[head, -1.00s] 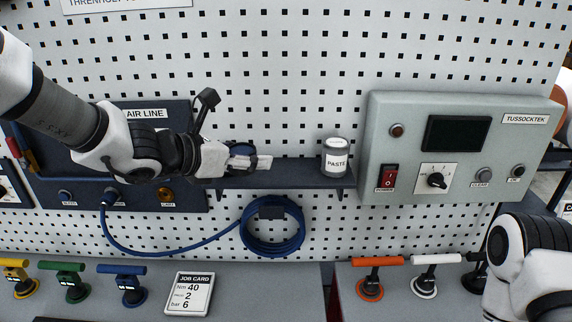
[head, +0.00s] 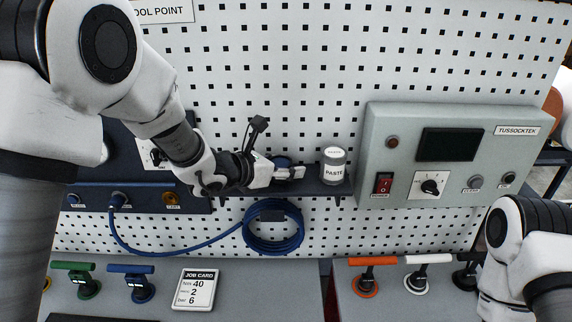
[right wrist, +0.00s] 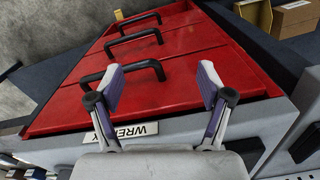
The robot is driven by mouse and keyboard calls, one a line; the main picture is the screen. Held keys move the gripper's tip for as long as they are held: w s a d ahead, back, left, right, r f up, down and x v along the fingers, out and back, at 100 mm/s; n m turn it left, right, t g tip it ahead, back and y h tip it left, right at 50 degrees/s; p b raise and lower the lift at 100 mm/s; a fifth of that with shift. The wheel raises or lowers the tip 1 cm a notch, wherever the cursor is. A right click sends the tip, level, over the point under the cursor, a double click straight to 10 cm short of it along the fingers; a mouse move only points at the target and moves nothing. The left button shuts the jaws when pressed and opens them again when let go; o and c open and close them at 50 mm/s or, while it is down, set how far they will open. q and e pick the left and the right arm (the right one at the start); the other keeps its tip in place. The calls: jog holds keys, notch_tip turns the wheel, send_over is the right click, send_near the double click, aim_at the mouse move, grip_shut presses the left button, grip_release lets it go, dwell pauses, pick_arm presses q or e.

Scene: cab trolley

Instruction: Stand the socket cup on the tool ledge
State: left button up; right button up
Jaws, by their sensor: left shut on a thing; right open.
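The dark blue socket cup (head: 283,160) is in my left gripper (head: 288,173) in the head view, mostly hidden behind the fingers. The gripper is shut on it, just left of the paste jar. The dark tool ledge (head: 318,188) runs along the pegboard under the gripper and jar. I cannot tell whether the cup touches the ledge. My right gripper (right wrist: 161,88) is open and empty in the right wrist view, above a red drawer cabinet (right wrist: 180,60).
The white-lidded paste jar (head: 334,167) stands on the ledge close to the left gripper. A grey control box (head: 451,150) is to its right. A coiled blue hose (head: 273,243) hangs below the ledge. A job card (head: 195,288) and several coloured T-handles are on the lower surface.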

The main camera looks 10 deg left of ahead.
pick_arm(q)
jog(key=shift+f, duration=0.15)
jog(key=o, duration=1)
jog(key=shift+d, duration=0.1)
jog(key=shift+c, duration=0.2)
jog(key=shift+r+p, duration=0.35)
jog(key=shift+r, duration=0.05)
jog(key=b+v, duration=0.1)
jog(key=v, duration=0.1)
jog(key=b+v, duration=0.1)
jog(key=v, duration=0.1)
jog(key=b+v, duration=0.1)
jog(key=shift+s+a+f, duration=0.15)
jog(key=shift+s+a, duration=0.2)
jog(key=shift+s, duration=0.05)
jog(key=b+v, duration=0.1)
jog(key=v, duration=0.5)
jog(key=shift+b, duration=0.3)
